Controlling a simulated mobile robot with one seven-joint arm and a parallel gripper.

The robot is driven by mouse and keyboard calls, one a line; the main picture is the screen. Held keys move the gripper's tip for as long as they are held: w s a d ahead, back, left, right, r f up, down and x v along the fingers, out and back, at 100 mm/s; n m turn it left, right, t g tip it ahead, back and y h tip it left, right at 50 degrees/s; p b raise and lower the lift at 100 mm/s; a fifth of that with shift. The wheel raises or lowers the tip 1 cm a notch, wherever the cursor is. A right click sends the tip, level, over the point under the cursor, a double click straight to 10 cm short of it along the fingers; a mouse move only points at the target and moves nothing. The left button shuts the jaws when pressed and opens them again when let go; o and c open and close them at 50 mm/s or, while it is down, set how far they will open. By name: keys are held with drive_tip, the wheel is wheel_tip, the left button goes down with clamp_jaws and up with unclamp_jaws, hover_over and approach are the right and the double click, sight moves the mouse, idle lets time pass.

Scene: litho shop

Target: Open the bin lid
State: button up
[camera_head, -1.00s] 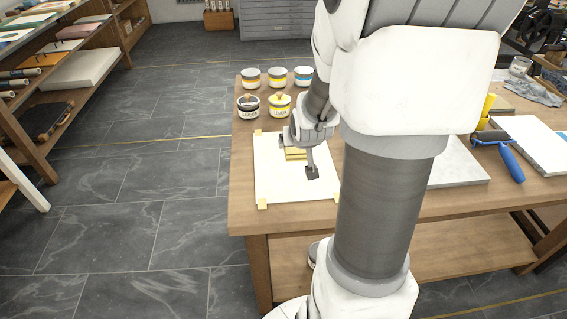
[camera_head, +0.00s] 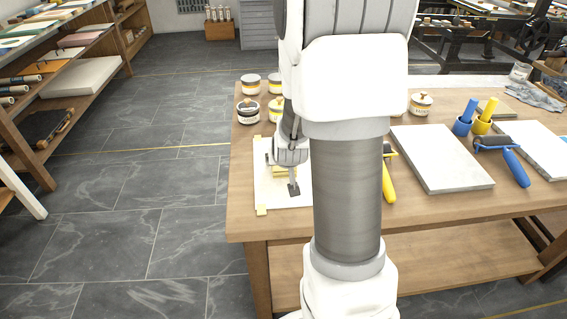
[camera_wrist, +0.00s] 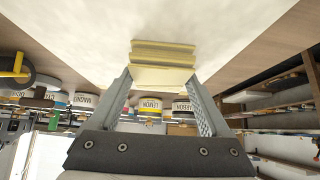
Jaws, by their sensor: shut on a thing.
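A small yellow ridged block (camera_head: 284,171) is over the white sheet at the table's left end. My gripper (camera_head: 281,174) is shut on it, pointing down; my arm partly covers it in the head view. In the wrist view the yellow block (camera_wrist: 163,62) lies between the fingertips of my gripper (camera_wrist: 160,75), close to the white sheet. I cannot tell if the block touches the sheet. No bin or bin lid can be made out in these frames.
The white sheet (camera_head: 264,190) is taped to the wooden table (camera_head: 420,219). Labelled jars (camera_head: 249,108) stand behind it. A grey slab (camera_head: 441,160), a blue-handled roller (camera_head: 516,167) and blue and yellow cups are to the right. The stone floor (camera_head: 110,225) at left is clear.

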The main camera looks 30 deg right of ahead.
drive_tip(key=shift+r, duration=0.1)
drive_tip(key=o, duration=1.3)
